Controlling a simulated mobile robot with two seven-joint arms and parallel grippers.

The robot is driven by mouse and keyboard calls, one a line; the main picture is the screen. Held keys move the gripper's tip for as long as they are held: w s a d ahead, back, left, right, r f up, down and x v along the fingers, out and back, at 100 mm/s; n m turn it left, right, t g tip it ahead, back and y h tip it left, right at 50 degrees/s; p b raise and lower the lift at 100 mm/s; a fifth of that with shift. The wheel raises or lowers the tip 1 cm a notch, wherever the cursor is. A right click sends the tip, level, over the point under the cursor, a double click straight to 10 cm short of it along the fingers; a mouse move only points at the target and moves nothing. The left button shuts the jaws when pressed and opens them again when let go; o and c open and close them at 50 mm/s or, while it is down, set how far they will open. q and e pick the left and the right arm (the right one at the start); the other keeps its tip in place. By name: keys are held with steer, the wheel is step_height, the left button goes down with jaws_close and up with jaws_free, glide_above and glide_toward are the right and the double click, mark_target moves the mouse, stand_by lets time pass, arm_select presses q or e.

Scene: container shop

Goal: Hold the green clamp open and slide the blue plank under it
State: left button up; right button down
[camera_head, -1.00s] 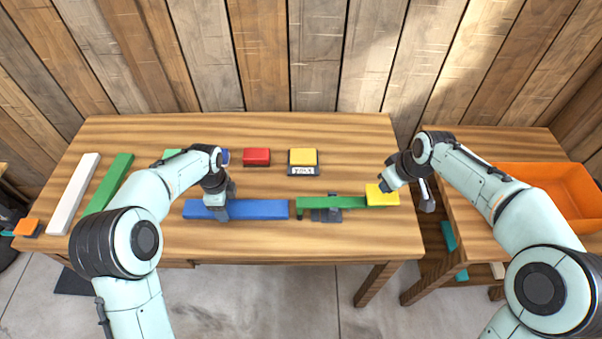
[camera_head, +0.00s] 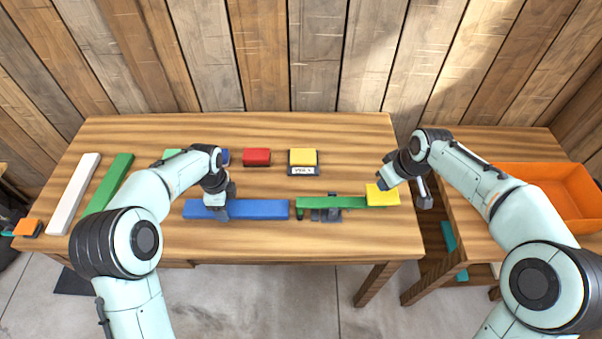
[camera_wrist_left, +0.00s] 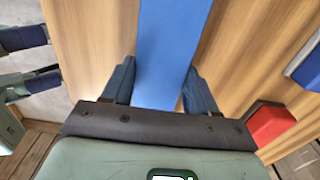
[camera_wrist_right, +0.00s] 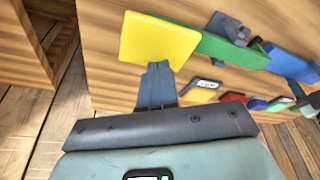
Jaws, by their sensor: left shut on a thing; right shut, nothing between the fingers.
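The blue plank (camera_head: 262,210) lies flat on the table, its right end just left of the green clamp. My left gripper (camera_head: 220,212) is shut on the plank; in the left wrist view the plank (camera_wrist_left: 172,40) runs between the two fingers. The green clamp (camera_head: 330,202) has a long green lever on a dark base, with a yellow pad (camera_head: 382,195) at its right end. My right gripper (camera_head: 386,182) is shut and empty at the pad. In the right wrist view its closed fingertips (camera_wrist_right: 158,68) overlap the pad's edge; I cannot tell whether they touch.
A red block (camera_head: 256,157) and a yellow block with a label (camera_head: 302,160) stand behind. A white plank (camera_head: 74,192) and a green plank (camera_head: 110,183) lie at the left. An orange crate (camera_head: 560,190) stands on the right side table. The table is clear between the blocks and the clamp.

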mark_target(248, 207)
arm_select(q)
steer(key=shift+d, duration=0.1)
arm_select(e)
steer(key=shift+s+a+f, duration=0.1)
steer(key=shift+a+f, duration=0.05)
steer(key=shift+f, duration=2.6)
arm_select(q)
steer(key=shift+d, duration=0.1)
steer(key=shift+d, duration=3.1)
steer(key=shift+d+f, duration=0.1)
steer(key=shift+f, duration=0.15)
arm_select(e)
steer(key=shift+r, duration=4.6)
